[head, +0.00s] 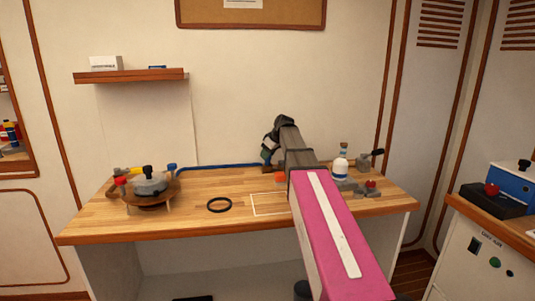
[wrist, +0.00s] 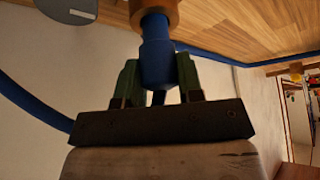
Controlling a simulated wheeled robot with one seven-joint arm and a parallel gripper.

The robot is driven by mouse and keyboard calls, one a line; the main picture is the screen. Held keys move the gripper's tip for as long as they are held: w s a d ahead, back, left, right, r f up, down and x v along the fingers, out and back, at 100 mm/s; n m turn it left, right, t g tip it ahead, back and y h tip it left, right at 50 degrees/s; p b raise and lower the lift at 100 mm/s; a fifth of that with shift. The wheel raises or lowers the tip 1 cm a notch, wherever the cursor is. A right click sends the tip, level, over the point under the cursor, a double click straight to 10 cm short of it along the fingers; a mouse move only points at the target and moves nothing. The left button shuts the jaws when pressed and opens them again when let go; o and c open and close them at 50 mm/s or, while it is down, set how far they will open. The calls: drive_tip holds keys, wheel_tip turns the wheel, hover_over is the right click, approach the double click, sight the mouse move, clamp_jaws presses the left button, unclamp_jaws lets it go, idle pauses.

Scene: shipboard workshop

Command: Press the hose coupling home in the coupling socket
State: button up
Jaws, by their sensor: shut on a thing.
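In the wrist view, my gripper (wrist: 159,76) is shut on the blue hose coupling (wrist: 157,52), with one green finger on each side of it. The coupling's narrower front end meets the orange-brown ring of the coupling socket (wrist: 170,14) at the top of the view. The two look in line. How deep the end sits inside the ring is hidden. In the head view, my gripper (head: 269,150) is at the back of the workbench, partly hidden by my arm; the coupling cannot be made out there.
The blue hose (head: 220,166) runs along the back edge of the workbench (head: 185,222). A pot-like device (head: 149,184) stands on the left, and a black ring (head: 219,205) lies in front. A white bottle (head: 340,165) and small metal parts stand right of my arm.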

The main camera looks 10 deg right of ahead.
drive_tip(key=shift+f, duration=1.2)
drive_tip(key=o, duration=1.1)
drive_tip(key=shift+c, duration=0.2)
drive_tip(key=v, duration=1)
drive_tip(key=shift+r, duration=0.35)
drive_tip(key=shift+s+d, duration=0.15)
